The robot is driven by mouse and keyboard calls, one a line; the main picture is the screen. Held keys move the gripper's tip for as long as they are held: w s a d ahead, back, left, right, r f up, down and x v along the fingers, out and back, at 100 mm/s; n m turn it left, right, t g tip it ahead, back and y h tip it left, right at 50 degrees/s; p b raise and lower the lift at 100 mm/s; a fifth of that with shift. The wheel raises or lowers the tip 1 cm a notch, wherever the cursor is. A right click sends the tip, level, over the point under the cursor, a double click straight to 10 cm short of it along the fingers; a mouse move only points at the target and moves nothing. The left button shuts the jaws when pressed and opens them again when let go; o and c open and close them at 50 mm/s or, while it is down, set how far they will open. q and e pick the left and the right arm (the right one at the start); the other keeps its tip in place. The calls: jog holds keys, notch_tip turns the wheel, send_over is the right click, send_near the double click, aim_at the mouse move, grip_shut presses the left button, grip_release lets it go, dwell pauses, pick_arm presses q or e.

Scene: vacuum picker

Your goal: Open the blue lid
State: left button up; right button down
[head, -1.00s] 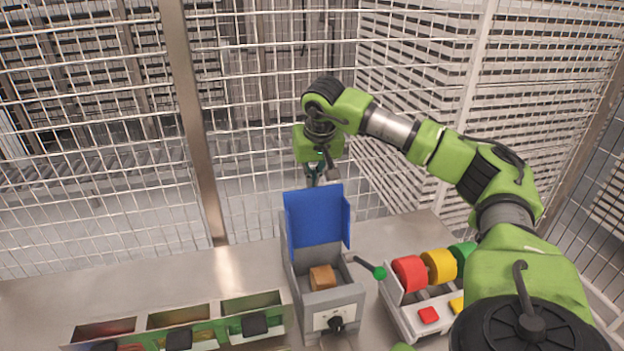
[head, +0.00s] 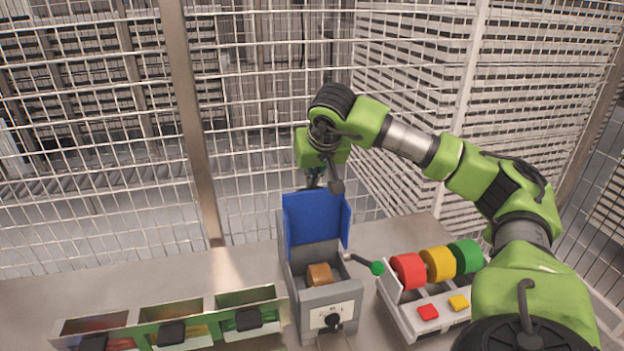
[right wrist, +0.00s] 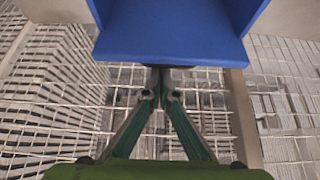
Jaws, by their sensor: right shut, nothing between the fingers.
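The blue lid (head: 313,219) stands raised, nearly upright, at the back of a grey box (head: 328,297) on the table. A brown block (head: 320,274) lies inside the open box. My right gripper (head: 314,186) is behind the lid's top edge, its fingertips partly hidden by the lid. In the right wrist view, my right gripper (right wrist: 161,92) is shut and empty, its tips at the edge of the blue lid (right wrist: 170,35). I cannot tell whether they touch. My left gripper is not in view.
A green-knobbed lever (head: 376,268) sticks out at the box's right. Right of it is a unit with red, yellow and green lamps (head: 438,264) and buttons. Several open bins (head: 180,322) stand at front left. A wire fence (head: 270,120) closes off the back.

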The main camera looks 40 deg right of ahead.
jog(key=v, duration=1.1)
jog(key=shift+r, duration=0.25)
jog(key=shift+s, duration=0.1)
